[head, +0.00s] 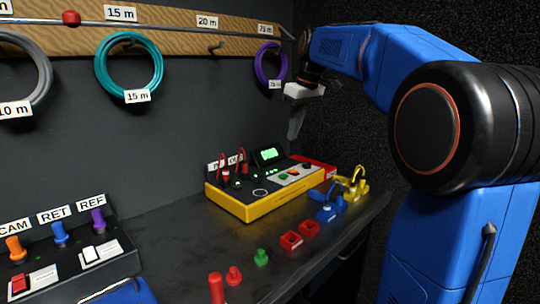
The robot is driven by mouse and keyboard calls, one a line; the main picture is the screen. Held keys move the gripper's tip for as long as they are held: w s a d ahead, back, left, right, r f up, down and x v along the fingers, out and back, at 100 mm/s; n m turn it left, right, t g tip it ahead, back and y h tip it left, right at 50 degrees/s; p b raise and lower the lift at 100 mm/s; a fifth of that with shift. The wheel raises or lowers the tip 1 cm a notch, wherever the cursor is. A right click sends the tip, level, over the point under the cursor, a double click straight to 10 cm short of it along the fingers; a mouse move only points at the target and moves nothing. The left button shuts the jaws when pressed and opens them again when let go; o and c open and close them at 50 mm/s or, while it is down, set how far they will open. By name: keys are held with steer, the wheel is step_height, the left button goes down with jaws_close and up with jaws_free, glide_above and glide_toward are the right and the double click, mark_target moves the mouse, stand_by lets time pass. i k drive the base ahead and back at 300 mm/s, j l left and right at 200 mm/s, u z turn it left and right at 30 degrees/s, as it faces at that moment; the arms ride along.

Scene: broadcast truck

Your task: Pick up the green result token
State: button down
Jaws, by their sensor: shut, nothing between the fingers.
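A small green token (261,258) with a knob on top stands upright on the dark bench, in the front part of the head view. A similar red piece (234,275) stands just to its left. My gripper (296,128) is up and behind, above the back right of the yellow tester box. It points down, is shut and empty, and is well apart from the green token. Nothing hides the token.
A yellow tester box (245,208) with cables stands behind the token. Two red open holders (291,240), a blue piece (330,212) and yellow pieces (353,187) line the bench's right edge. A taller red piece (216,287) is front left. Coiled cables (128,68) hang on the wall.

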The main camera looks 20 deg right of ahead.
mark_target(261, 258)
steer(key=k+j, duration=0.25)
steer(key=j, duration=0.15)
steer(key=k+j, duration=0.2)
steer(key=j, duration=0.15)
steer(key=k+j+u, duration=0.1)
steer(key=k+j, duration=0.15)
steer(key=j, duration=0.15)
